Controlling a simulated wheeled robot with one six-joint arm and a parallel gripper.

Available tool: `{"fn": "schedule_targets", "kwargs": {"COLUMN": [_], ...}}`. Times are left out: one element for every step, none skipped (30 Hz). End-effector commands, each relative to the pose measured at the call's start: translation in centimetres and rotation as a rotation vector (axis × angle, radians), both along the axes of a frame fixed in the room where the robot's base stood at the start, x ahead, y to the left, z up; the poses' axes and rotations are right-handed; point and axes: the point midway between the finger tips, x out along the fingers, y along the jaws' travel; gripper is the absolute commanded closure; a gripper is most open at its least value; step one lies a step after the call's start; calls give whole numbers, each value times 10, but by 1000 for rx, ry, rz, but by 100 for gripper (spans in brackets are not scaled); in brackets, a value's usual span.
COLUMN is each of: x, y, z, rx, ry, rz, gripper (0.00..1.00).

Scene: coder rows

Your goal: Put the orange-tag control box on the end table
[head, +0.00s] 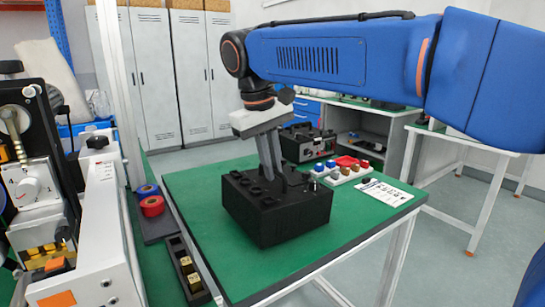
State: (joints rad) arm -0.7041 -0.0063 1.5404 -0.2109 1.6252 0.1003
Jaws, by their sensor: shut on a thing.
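A black box (262,218) with several round features on its top is at the middle of a green-topped table (200,178) with white legs. No orange tag shows on the sides I see. My gripper (275,168) points down from above, its fingers reaching the top of the black box at a raised black part. It is shut on the box there; the exact grip is partly hidden. The box looks level and at the tabletop; I cannot tell whether it rests fully on it. I cannot tell whether this is the end table.
Behind the black box are a tray of coloured knobs (343,173), a white card (385,192) and another black case (304,146). Tape rolls (151,206) and a narrow black tray (187,270) lie left. A white machine (105,240) stands far left. The front right tabletop is clear.

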Motion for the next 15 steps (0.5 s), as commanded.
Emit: {"fn": "schedule_targets", "kwargs": {"x": [0,0,0,0,0,0,1,1,1,1,1,1,1,1,1], "y": [-1,-1,-1,-1,-1,-1,-1,-1,-1,-1,-1,-1,-1,-1,-1], "z": [-2,-2,-3,-3,-3,-3,-3,-3,-5,-5,-5,-5,-5,-4,-4], "rx": [-2,-3,-3,-3,-3,-4,-4,-4,-6,-6,-6,-5,-5,-5,-4], "ry": [0,0,0,0,1,1,1,1,4,4,4,4,4,4,3], "rz": [-1,-1,-1,-1,-2,-2,-2,-2,-1,-1,-1,-1,-1,-1,-1], "gripper": [100,100,100,100,100,100,100,100,81,74,72,72,72,72,72]}}
